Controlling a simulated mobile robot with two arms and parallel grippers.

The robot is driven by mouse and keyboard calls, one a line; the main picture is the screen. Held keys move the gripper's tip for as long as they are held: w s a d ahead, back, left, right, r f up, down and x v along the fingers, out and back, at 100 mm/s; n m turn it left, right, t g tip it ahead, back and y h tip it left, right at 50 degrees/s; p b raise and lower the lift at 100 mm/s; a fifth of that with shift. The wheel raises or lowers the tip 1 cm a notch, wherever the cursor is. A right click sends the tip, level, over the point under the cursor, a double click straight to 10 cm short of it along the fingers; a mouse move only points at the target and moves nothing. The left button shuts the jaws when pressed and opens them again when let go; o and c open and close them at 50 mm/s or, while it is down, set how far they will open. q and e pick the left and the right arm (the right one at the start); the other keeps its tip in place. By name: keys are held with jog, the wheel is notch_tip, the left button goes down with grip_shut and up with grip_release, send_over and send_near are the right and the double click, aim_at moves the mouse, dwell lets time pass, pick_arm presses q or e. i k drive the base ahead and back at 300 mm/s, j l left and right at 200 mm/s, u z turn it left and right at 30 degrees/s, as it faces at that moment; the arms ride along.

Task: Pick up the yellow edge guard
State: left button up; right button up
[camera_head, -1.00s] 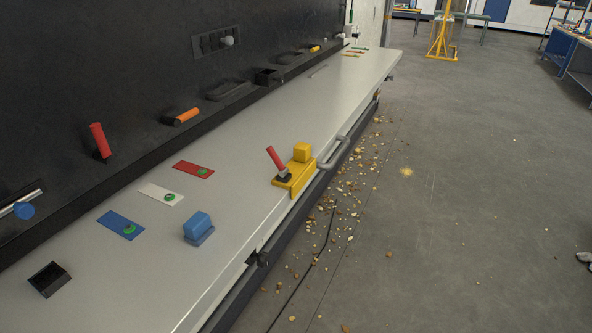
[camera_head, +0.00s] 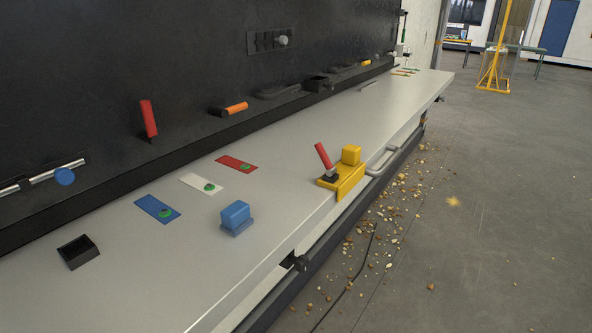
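The yellow edge guard (camera_head: 349,181) sits over the front edge of the long light-grey bench, right of the picture's middle. It has a raised yellow block (camera_head: 351,155) on top. A red-handled lever (camera_head: 324,156) with a dark base stands tilted at its left end, touching or very close to it; I cannot tell if it is attached. Neither of my grippers shows in the head view.
On the bench (camera_head: 300,138) are a blue block (camera_head: 236,216), a black open holder (camera_head: 78,251), and blue (camera_head: 150,205), white (camera_head: 194,181) and red (camera_head: 230,161) plates. A dark wall (camera_head: 110,60) stands behind. Debris (camera_head: 390,215) litters the floor in front.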

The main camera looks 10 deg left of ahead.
aim_at(350, 170)
jog(key=i+l+u, duration=0.1)
jog(key=u, duration=0.35)
jog(key=i+l+u, duration=0.1)
jog(key=u, duration=0.3)
jog(key=i+l+u, duration=0.1)
jog(key=l+u, duration=0.2)
jog(key=u, duration=0.15)
jog(key=l+u, duration=0.2)
jog(key=u, duration=0.2)
jog(key=l+u, duration=0.15)
jog(key=l, duration=0.3)
jog(key=l+u, duration=0.15)
jog(key=l, duration=0.3)
jog(key=l+u, duration=0.15)
jog(key=l, duration=0.3)
jog(key=l+u, duration=0.1)
jog(key=l, duration=0.3)
jog(key=k+l+u, duration=0.15)
jog(key=l, duration=0.3)
jog(key=l+u, duration=0.15)
jog(key=l, duration=0.25)
jog(key=k+l+u, duration=0.15)
jog(key=l, duration=0.25)
jog(key=k+l+u, duration=0.15)
jog(key=l, duration=0.25)
